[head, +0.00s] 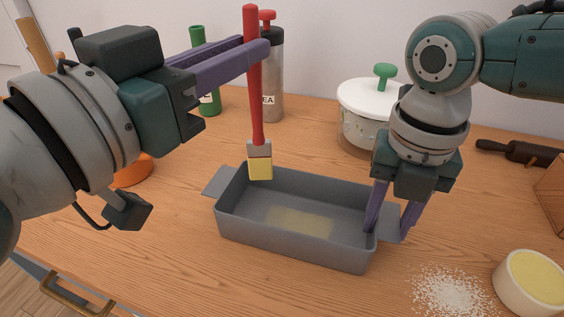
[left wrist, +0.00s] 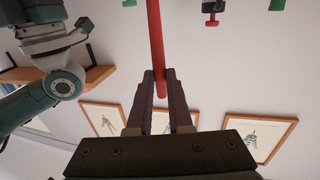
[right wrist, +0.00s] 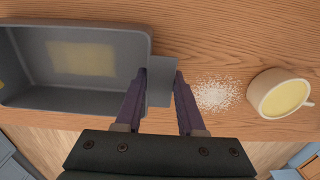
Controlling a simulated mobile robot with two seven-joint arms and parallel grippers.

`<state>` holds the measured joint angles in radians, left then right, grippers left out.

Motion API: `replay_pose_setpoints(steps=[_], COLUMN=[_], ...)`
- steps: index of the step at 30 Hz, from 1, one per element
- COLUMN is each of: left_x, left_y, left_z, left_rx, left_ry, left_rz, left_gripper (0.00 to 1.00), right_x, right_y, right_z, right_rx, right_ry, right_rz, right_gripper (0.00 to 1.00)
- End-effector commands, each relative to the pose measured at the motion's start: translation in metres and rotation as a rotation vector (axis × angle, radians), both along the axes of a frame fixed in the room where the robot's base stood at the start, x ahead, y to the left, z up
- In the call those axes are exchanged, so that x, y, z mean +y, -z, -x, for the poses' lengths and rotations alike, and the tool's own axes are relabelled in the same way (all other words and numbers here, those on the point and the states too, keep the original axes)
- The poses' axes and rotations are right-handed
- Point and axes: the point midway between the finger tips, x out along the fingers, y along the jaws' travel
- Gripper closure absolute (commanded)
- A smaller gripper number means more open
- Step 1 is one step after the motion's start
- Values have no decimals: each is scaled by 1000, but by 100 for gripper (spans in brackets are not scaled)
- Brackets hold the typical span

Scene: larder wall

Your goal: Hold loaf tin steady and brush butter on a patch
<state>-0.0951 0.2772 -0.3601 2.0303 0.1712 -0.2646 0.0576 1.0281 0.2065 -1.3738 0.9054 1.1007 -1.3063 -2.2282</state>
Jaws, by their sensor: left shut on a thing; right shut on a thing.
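The grey loaf tin (head: 300,258) stands on the wooden counter. A pale yellow patch (head: 300,221) lies on its floor, and it also shows in the right wrist view (right wrist: 82,58). My left gripper (head: 256,48) is shut on the red handle of the brush (head: 256,100), which hangs upright. Its yellow bristles (head: 260,168) are at the tin's back left, level with the far wall; I cannot tell whether they touch it. My right gripper (head: 390,228) is shut on the tin's right end tab, which shows between the fingers in the right wrist view (right wrist: 161,80).
A white pot with a green knob (head: 366,110), a steel flask (head: 270,80) and a green bottle (head: 208,103) stand behind. A bowl of butter (head: 532,284) and spilled white grains (head: 452,290) are at front right. A dark rolling pin (head: 515,152) lies at right.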

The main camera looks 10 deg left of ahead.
Motion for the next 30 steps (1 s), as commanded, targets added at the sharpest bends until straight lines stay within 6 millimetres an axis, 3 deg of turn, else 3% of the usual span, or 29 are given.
replay_pose_setpoints(steps=[20, 30], left_x=[0, 0], left_y=[0, 21], left_z=[0, 0], left_rx=[0, 3], left_ry=[0, 0], left_rz=[1, -3], left_gripper=[100, 100], right_x=[-1, -1], right_y=[0, 0], right_z=[0, 0], right_rx=[0, 0], right_ry=[0, 0], right_rz=[2, 2], right_gripper=[100, 100])
